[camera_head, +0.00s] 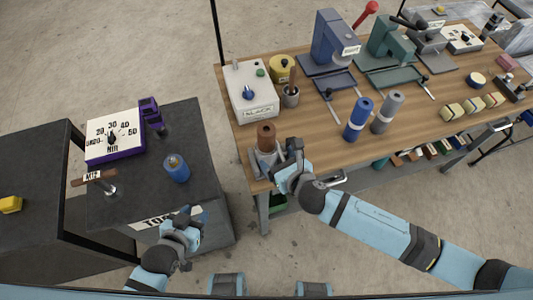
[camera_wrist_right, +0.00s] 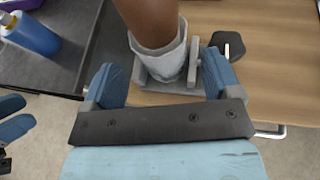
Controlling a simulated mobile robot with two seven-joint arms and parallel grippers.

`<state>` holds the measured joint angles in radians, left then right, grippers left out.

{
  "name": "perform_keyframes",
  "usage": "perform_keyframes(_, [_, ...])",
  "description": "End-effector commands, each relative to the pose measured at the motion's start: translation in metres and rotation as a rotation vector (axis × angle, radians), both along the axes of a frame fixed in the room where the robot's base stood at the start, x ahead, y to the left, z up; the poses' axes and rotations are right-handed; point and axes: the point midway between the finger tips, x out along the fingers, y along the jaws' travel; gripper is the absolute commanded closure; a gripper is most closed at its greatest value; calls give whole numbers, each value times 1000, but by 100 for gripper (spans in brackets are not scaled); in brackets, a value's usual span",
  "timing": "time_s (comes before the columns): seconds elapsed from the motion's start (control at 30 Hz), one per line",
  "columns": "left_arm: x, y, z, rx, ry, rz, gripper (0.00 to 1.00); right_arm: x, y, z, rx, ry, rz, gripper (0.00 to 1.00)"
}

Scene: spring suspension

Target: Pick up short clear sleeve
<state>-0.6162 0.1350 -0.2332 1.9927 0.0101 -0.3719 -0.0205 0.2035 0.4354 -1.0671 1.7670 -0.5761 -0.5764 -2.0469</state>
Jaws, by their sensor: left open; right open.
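A pale, see-through sleeve (camera_wrist_right: 162,58) stands around the lower part of a brown cylinder (camera_wrist_right: 150,18) in the right wrist view. Both are on a grey holder (camera_wrist_right: 168,86) at the wooden bench's near left corner. In the head view the brown cylinder (camera_head: 266,134) stands upright, and the sleeve is hard to make out. My right gripper (camera_wrist_right: 162,78) is open, its blue fingers spread on either side of the sleeve in the picture; I cannot tell if they touch it. My left gripper (camera_head: 186,216) is open and empty, low by the black cabinet's front.
Behind the holder stand a white box (camera_head: 250,92) and a cup with a tool (camera_head: 290,96). Blue (camera_head: 357,118) and grey (camera_head: 386,112) cylinders stand to the right. Open floor lies between.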

Motion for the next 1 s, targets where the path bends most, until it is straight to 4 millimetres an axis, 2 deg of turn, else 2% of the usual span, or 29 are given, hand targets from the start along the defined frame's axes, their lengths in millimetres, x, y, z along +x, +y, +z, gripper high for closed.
perform_keyframes(0.27, [1,4,1,5,0,5,57,18,12,-10,2,2,-1,16])
perform_keyframes(0.53, [0,4,3,6,0,6,57,47,29,-28,2,3,-2,16])
perform_keyframes(0.83, [0,4,3,7,1,6,57,52,33,-31,2,2,-1,16])
perform_keyframes(0.87, [0,4,3,6,1,5,57,52,33,-31,2,2,-1,19])
perform_keyframes(1.0, [-1,4,2,6,3,4,57,52,33,-31,2,2,-1,51])
